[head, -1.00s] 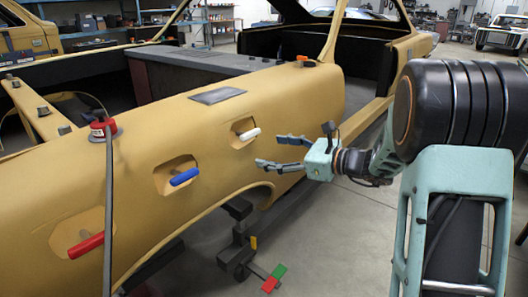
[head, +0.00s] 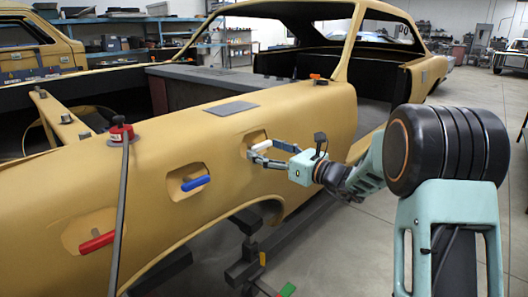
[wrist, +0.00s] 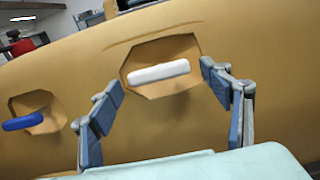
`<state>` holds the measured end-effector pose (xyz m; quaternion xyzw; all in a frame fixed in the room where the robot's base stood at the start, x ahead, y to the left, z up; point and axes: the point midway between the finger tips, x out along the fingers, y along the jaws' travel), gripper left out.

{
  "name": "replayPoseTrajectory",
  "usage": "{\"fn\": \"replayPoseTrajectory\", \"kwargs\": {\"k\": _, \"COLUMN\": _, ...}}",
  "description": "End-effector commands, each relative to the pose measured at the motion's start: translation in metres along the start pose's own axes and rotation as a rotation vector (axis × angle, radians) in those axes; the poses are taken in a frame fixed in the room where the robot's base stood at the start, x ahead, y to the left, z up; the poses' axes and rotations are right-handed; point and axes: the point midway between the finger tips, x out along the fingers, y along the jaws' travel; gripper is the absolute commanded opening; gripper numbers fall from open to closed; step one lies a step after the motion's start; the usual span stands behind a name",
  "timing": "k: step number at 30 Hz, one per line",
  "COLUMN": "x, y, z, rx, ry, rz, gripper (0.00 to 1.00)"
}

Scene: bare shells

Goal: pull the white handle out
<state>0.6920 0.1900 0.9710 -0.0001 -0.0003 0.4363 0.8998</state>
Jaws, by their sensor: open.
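The white handle (head: 261,145) sits in a cut recess in the tan car body panel, at the rightmost of the recesses. In the wrist view the white handle (wrist: 158,72) lies almost level across its recess, fully visible. My gripper (head: 257,153) is at the recess in the head view, its fingers partly overlapping the handle. In the wrist view my gripper (wrist: 161,82) is open, with one blue-padded finger on each side of the handle and nothing held. Whether a fingertip touches the handle or panel cannot be told.
A blue handle (head: 195,183) and a red handle (head: 96,242) sit in recesses farther left on the panel. A red-topped clamp (head: 121,132) with a long grey strap hangs over the panel. Open floor (head: 345,240) lies to the right.

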Motion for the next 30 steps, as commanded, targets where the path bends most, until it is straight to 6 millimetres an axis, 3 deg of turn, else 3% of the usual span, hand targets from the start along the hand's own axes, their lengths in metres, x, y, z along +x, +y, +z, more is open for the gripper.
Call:
{"fn": "replayPoseTrajectory", "kwargs": {"k": 4, "x": 0.0105, "y": 0.0, "z": 0.0, "rx": 0.0, "ry": 0.0, "rz": 0.0, "gripper": 0.72}}
{"fn": "replayPoseTrajectory", "kwargs": {"k": 13, "x": 0.0123, "y": -0.0001, "z": 0.0002, "rx": -0.001, "ry": 0.001, "rz": -0.001, "gripper": 0.72}}
{"fn": "replayPoseTrajectory", "kwargs": {"k": 30, "x": 0.012, "y": -0.0001, "z": 0.0001, "rx": -0.001, "ry": 0.001, "rz": 0.0, "gripper": 0.1}}
